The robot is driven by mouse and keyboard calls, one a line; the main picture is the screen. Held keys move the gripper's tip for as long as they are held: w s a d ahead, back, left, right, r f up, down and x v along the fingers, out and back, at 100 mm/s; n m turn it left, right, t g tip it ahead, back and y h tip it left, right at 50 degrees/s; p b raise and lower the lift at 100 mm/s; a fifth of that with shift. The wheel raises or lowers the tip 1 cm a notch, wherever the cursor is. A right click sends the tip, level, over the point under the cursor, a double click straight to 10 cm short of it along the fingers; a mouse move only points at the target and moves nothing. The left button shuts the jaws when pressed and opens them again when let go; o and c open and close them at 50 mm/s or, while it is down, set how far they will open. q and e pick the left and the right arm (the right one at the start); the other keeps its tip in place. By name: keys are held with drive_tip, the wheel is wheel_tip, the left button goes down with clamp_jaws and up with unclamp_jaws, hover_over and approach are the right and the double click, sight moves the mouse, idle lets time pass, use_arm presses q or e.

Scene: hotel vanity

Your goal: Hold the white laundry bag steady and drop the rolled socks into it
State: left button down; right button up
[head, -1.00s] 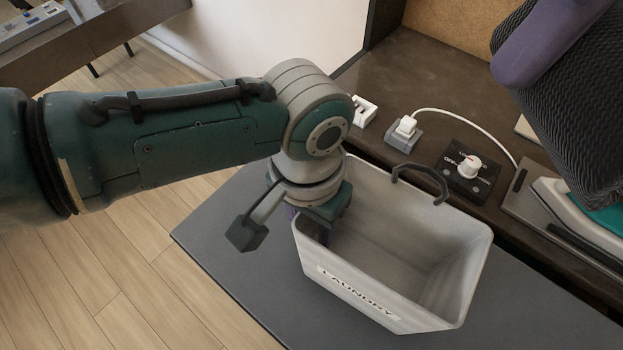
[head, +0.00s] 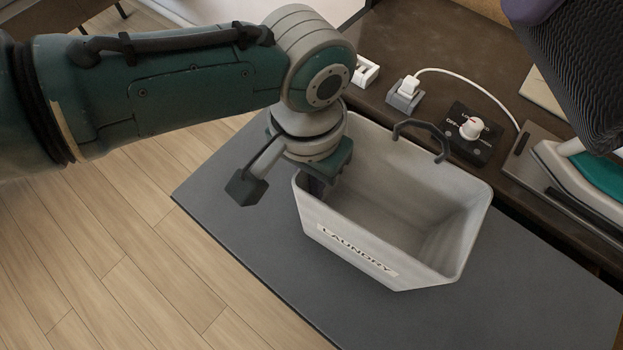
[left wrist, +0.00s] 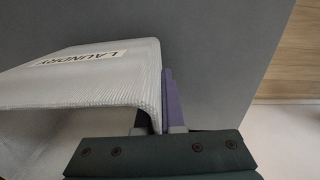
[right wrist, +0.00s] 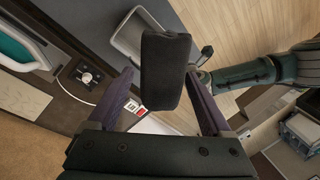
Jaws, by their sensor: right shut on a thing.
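The white laundry bag (head: 345,240), an open-topped bin with a LAUNDRY label, stands upright on a grey surface; its inside looks empty. My left gripper (head: 312,185) is at its left rim. In the left wrist view my left gripper (left wrist: 157,115) has its fingers close together astride the bag's wall (left wrist: 110,85), one finger hidden inside. The rolled socks (right wrist: 166,70), a black ribbed roll, are held in my right gripper (right wrist: 165,95). In the head view the socks (head: 585,80) are at the upper right, nearer the camera and right of the bag's opening.
A dark counter (head: 420,50) runs behind the bag, with a white plug and cable (head: 410,88), a black dial panel (head: 472,132) and a grey iron-like object with teal (head: 585,165). A dark curved handle (head: 425,130) rises at the bag's back rim. Grey surface is clear in front.

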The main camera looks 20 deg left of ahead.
idle(0.8)
drive_tip(key=f, duration=0.1)
drive_tip(key=a+f, duration=0.1)
drive_tip(key=f, duration=0.1)
drive_tip(key=w+a+f, duration=0.1)
drive_tip(key=shift+w+a+f, duration=0.1)
drive_tip(key=shift+a+f, duration=0.1)
drive_tip(key=shift+f, duration=0.2)
wheel_tip(320, 180, down, 6)
drive_tip(key=o, duration=1.1)
drive_tip(key=v, duration=1.2)
drive_tip(key=shift+a, duration=0.1)
use_arm(q)
drive_tip(key=c, duration=1)
unclamp_jaws()
